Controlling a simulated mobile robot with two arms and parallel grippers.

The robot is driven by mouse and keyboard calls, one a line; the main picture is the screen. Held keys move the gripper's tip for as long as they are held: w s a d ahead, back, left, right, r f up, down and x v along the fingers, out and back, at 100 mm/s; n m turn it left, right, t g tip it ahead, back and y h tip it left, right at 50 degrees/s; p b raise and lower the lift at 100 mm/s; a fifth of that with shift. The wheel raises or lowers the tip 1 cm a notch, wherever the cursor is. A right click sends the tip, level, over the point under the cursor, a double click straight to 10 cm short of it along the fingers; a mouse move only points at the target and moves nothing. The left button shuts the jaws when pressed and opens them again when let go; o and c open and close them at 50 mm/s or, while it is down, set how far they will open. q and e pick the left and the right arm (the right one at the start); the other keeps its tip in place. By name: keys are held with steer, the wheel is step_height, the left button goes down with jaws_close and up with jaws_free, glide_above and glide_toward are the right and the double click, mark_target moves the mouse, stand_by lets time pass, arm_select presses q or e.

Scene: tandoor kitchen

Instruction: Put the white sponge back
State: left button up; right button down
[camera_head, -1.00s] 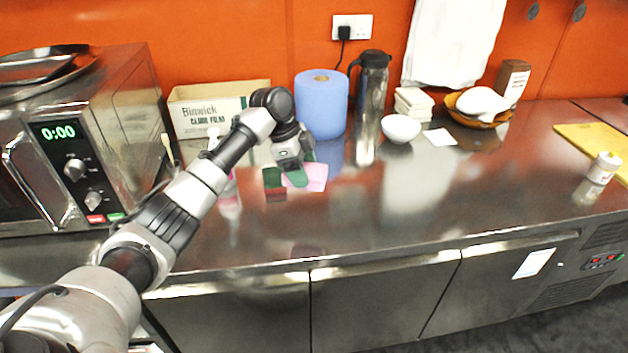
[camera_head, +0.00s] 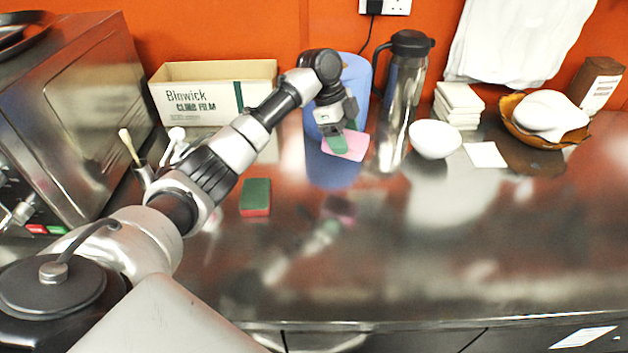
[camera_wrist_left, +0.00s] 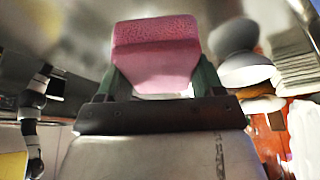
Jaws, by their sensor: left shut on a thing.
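My left gripper (camera_head: 336,145) is shut on a pink sponge (camera_head: 352,147) and holds it over the counter, in front of the blue roll. In the left wrist view the pink sponge (camera_wrist_left: 155,55) sits between the two green fingers. A green and red sponge (camera_head: 255,197) lies on the counter to the left of the gripper, apart from it. I see no sponge that is plainly white. My right gripper is not in view.
A cling film box (camera_head: 205,95), blue roll (camera_head: 355,75), steel flask (camera_head: 400,110), white bowl (camera_head: 435,139) and stacked white squares (camera_head: 458,103) stand at the back. A flat white square (camera_head: 485,155) lies right of the bowl. The front counter (camera_head: 450,240) is clear.

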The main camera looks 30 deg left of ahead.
arm_select(q)
steer(key=p, duration=0.1)
glide_above(308, 199)
steer(key=w, duration=0.3)
step_height(308, 199, down, 3)
steer(key=shift+s+a+f+p, duration=0.25)
steer(key=shift+s+f+p, duration=0.05)
steer(key=shift+s+f, duration=0.25)
steer(key=shift+s+a+f+p, duration=0.2)
steer(key=shift+s+f+p, duration=0.05)
steer(key=shift+s+f, duration=0.3)
steer(key=shift+s+a+f, duration=0.2)
steer(key=shift+s+f, duration=0.2)
steer(key=shift+s, duration=0.1)
steer(key=shift+f, duration=0.2)
step_height(308, 199, down, 3)
steer(key=shift+f+p, duration=0.2)
steer(key=shift+p, duration=0.25)
steer(key=shift+f, duration=0.25)
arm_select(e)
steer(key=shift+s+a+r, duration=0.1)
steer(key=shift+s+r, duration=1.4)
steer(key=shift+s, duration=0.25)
arm_select(q)
steer(key=o, duration=0.9)
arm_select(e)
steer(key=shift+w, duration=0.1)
